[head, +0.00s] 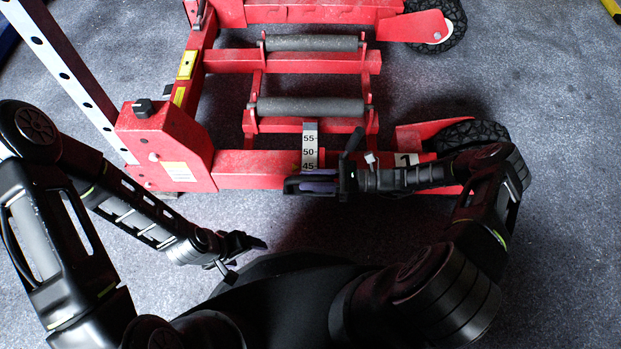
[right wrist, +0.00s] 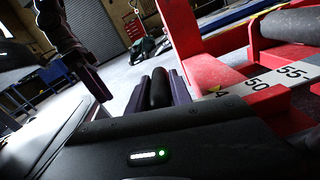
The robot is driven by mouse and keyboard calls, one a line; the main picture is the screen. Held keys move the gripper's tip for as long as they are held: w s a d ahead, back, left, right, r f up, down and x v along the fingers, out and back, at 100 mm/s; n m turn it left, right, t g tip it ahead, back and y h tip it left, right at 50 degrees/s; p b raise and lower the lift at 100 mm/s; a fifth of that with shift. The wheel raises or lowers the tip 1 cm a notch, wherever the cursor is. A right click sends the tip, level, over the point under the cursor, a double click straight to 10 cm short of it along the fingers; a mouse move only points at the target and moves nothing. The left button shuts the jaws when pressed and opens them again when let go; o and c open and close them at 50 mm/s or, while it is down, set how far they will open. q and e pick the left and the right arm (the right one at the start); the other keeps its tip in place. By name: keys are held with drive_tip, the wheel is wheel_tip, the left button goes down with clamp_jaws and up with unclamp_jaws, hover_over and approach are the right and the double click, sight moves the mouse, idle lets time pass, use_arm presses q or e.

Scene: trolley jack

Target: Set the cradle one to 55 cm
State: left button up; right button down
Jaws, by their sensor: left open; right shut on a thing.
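The red trolley jack (head: 250,168) has a front plate marked 1 (head: 407,159) at its right. A pale scale strip (head: 310,140) reads 55, 50 and 45 from far to near, with 45 nearest the front beam. In the right wrist view the scale (right wrist: 257,83) shows 55 and 50, with a yellow mark (right wrist: 217,92) beside 50 towards the beam. My right gripper (head: 318,184) is at the front beam, below the scale, its purple fingers shut on a dark rounded grip (right wrist: 160,88). My left gripper (head: 248,244) is open and empty, nearer me, left of the right one.
Two grey rollers (head: 312,107) lie across the jack behind the scale. A black lever (head: 352,143) stands by my right gripper. A post with holes (head: 65,75) rises at the left. Wheels (head: 470,135) are at the right. Grey floor is clear at far right.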

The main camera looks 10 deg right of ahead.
drive_tip(key=s+a+p, duration=0.2)
drive_tip(key=s+p, duration=0.1)
drive_tip(key=s, duration=0.7)
drive_tip(key=shift+s+a, duration=0.2)
drive_tip(key=shift+a, duration=0.15)
drive_tip(key=c, duration=1.5)
unclamp_jaws()
drive_tip(key=shift+s, duration=0.1)
drive_tip(key=o, duration=0.3)
drive_tip(key=shift+d, duration=0.1)
